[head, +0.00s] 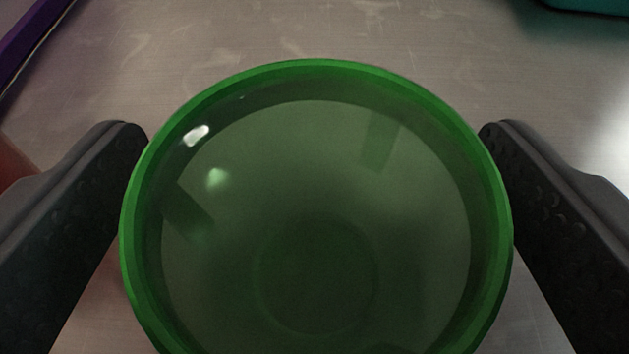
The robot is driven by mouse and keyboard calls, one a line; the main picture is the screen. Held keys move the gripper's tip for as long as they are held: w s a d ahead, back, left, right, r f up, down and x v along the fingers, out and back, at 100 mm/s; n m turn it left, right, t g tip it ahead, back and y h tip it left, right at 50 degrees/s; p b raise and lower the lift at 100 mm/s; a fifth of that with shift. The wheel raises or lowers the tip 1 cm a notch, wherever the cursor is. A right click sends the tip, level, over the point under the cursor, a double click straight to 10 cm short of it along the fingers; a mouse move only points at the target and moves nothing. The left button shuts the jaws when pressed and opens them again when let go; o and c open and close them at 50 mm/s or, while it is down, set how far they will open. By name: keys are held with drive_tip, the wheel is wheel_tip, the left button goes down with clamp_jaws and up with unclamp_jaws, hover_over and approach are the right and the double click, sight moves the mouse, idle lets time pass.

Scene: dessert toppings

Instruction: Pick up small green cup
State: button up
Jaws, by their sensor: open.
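The small green cup (318,180) is translucent and stands large in the middle of the head view, seen from above into its open top. Its near rim is cut off by the bottom edge of the picture. My gripper (314,135) is open, with one dark finger on the left of the cup and one on the right. The cup's rim lies between the fingers. The fingertips look very close to the rim on both sides; I cannot tell whether they touch it. The cup looks empty.
The cup is over a scratched grey metal surface (270,30). A purple edge (28,40) crosses the top left corner. A teal object (590,5) is at the top right corner. A reddish thing (12,165) shows at the left edge. The surface beyond the cup is clear.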

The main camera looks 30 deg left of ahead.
sight(309, 293)
drive_tip(key=c, duration=1)
drive_tip(key=shift+r, duration=0.15)
drive_tip(key=shift+r, duration=0.9)
drive_tip(key=shift+s+d+r, duration=0.15)
drive_tip(key=shift+s+r, duration=0.2)
drive_tip(key=shift+r, duration=0.45)
drive_tip(key=s+d+b, duration=0.1)
drive_tip(key=s, duration=0.3)
drive_tip(key=s+d+b, duration=0.1)
drive_tip(key=s+d, duration=0.1)
drive_tip(key=s, duration=0.3)
drive_tip(key=s+d+r+b, duration=0.1)
drive_tip(key=s+d+b, duration=0.1)
drive_tip(key=s, duration=0.3)
